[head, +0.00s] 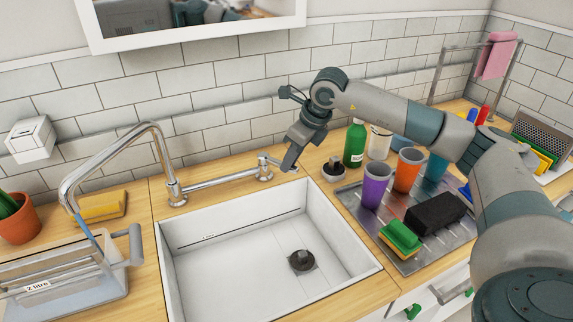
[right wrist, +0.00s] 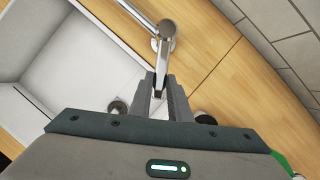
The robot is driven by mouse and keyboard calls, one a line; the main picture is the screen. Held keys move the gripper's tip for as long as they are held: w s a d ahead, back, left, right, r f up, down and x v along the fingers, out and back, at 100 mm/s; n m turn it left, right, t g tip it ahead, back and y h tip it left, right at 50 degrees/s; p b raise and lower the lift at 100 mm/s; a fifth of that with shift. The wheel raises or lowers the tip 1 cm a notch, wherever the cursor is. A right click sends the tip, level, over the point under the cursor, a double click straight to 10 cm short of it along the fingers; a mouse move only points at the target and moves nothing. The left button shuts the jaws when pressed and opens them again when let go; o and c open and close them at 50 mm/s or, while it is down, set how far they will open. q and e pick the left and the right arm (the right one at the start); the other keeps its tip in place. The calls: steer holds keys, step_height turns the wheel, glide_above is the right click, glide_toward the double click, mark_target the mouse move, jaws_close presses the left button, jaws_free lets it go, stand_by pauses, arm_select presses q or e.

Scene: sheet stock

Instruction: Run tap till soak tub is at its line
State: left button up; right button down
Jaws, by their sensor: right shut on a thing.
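The chrome tap's spout (head: 110,152) arches left over a clear handled tub (head: 112,288) labelled "2 litre". A thin bluish stream drops from the spout's mouth into this tub. Its water level is hard to make out. My right gripper (head: 290,160) is shut on the tap lever (head: 274,162), right of the spout's base. The lever also shows between the fingers in the right wrist view (right wrist: 161,72). The white sink (head: 190,285) has a dark line with an unreadable label on its back wall, and its floor looks bare of water. My left gripper is not in view.
A dark plug (head: 302,261) sits on the sink floor. A dark-topped fitting (head: 333,168) stands beside my right gripper. The metal drainer (head: 362,222) at right holds coloured cups, a black block and a sponge. A yellow sponge (head: 102,207) lies behind the tub.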

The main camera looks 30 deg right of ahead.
steer(key=c, duration=1.6)
jaws_free()
steer(key=shift+c, duration=0.2)
